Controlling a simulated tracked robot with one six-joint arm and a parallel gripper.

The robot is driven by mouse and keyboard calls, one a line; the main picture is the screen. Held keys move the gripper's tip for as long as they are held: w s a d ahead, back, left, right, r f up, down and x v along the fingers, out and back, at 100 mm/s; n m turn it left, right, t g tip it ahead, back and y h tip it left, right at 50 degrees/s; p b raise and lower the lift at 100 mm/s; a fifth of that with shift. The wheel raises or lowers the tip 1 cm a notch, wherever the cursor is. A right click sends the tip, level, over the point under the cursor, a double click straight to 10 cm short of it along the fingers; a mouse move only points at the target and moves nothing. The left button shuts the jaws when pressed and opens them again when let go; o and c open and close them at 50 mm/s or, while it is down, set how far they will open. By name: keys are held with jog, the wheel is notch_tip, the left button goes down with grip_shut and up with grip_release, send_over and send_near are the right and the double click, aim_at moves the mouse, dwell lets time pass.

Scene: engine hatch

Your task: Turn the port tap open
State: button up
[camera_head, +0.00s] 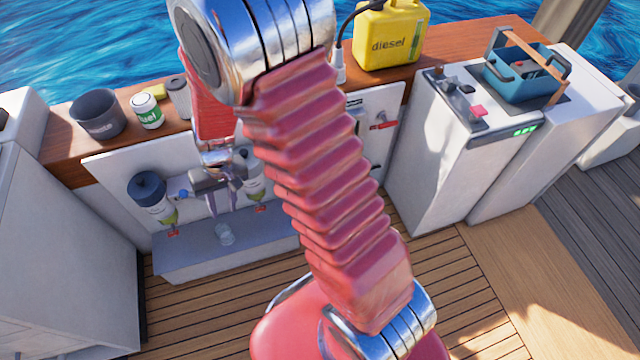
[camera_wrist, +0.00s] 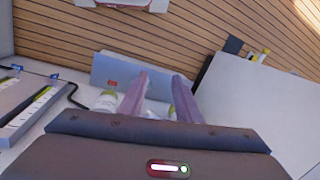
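A small red tap handle shows under each, the left (camera_head: 173,234) and the right (camera_head: 262,208). My gripper (camera_head: 222,200) is between the two filters, its purple fingers pointing down and apart, with nothing seen between them. In the wrist view my open gripper (camera_wrist: 160,95) has a filter bowl (camera_wrist: 106,100) and a red handle (camera_wrist: 113,84) left of its fingers. The other tap is not clear there.
White cabinets flank the panel.

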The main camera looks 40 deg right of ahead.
jog(key=s+d+r+t, duration=0.2)
jog(key=s+r, duration=0.3)
jog(key=r, duration=0.5)
jog(key=s+d+r+t+h, duration=0.1)
jog(key=s+d+r, duration=0.3)
jog(key=r, duration=0.5)
jog(key=s+d+r+t+h, duration=0.1)
jog(key=s+d+r+t, duration=0.1)
jog(key=s+r, duration=0.6)
notch_tip(320, 180, up, 3)
jog(key=shift+d+f+n+t, duration=0.2)
jog(key=shift+d+n+t, duration=0.2)
jog(key=shift+d, duration=0.25)
jog(key=shift+a, duration=0.1)
